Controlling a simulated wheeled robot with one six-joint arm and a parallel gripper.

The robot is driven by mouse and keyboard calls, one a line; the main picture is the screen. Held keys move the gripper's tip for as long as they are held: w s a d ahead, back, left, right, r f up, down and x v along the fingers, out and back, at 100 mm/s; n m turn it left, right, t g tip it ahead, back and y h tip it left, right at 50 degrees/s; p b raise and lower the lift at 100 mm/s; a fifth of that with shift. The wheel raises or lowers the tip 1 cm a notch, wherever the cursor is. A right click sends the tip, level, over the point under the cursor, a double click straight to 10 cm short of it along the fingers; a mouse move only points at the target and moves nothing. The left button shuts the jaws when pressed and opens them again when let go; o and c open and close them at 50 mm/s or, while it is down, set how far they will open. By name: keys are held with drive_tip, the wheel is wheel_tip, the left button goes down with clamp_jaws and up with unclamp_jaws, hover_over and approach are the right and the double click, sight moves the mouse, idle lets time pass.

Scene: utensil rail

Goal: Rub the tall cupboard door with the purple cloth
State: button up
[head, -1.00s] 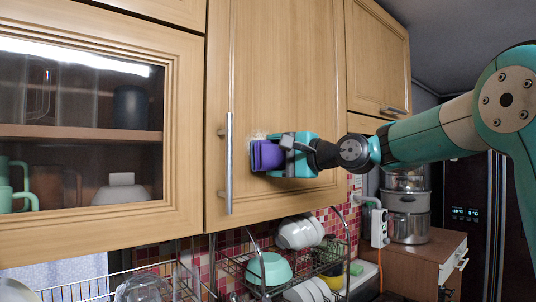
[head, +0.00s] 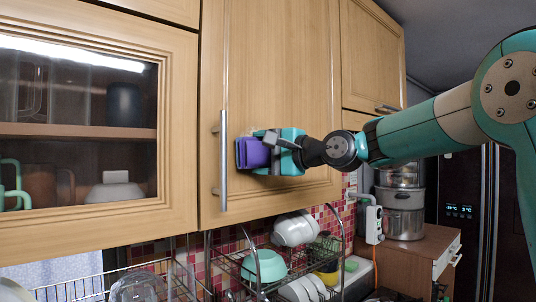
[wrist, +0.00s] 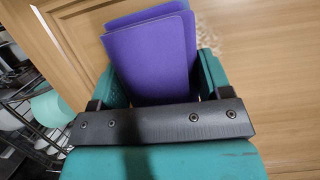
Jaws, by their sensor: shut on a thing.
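The purple cloth (head: 253,153) is folded and held in my gripper (head: 274,152), against or very close to the lower part of the tall cupboard door (head: 275,70). It lies just right of the door's vertical metal handle (head: 223,160). In the wrist view the cloth (wrist: 150,52) sticks out between the teal fingers, with the wooden door (wrist: 262,60) behind it. A pale, mottled patch shows on the door just right of the cloth in the wrist view. Whether the cloth touches the door cannot be told for certain.
A glass-fronted cupboard (head: 180,160) with cups and jars is at left. A dish rack (head: 240,268) with bowls stands below the door. Stacked steel pots (head: 402,200) stand on a counter at right. The door above my gripper is clear.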

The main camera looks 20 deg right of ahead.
sight(252, 144)
drive_tip(key=shift+s+a, duration=0.3)
drive_tip(key=shift+a, duration=0.6)
drive_tip(key=shift+s+a, duration=0.25)
drive_tip(key=shift+a, duration=0.65)
drive_tip(key=shift+s+r+p, duration=0.1)
drive_tip(key=shift+r+p, duration=0.65)
drive_tip(key=shift+r, duration=0.4)
drive_tip(key=shift+w+d+f, duration=0.1)
drive_tip(key=shift+w+d, duration=0.1)
drive_tip(key=shift+d, duration=0.45)
drive_tip(key=shift+w+d+f, duration=0.1)
drive_tip(key=shift+w+d, duration=0.15)
drive_tip(key=shift+d, duration=0.45)
drive_tip(key=shift+w+d, duration=0.2)
drive_tip(key=shift+d, duration=0.45)
drive_tip(key=shift+w+d+p, duration=0.3)
drive_tip(key=shift+w+d, duration=0.05)
drive_tip(key=shift+d, duration=0.55)
drive_tip(key=shift+w+d+p, duration=0.3)
drive_tip(key=shift+d, duration=0.6)
drive_tip(key=shift+s+a+b, duration=0.15)
drive_tip(key=shift+s+a, duration=0.25)
drive_tip(key=shift+a, duration=0.85)
drive_tip(key=shift+s+a+b, duration=0.15)
drive_tip(key=shift+s+a, duration=0.3)
drive_tip(key=shift+a, duration=0.85)
drive_tip(key=shift+s+a+b, duration=0.15)
drive_tip(key=shift+s+a, duration=0.25)
drive_tip(key=shift+a, duration=0.85)
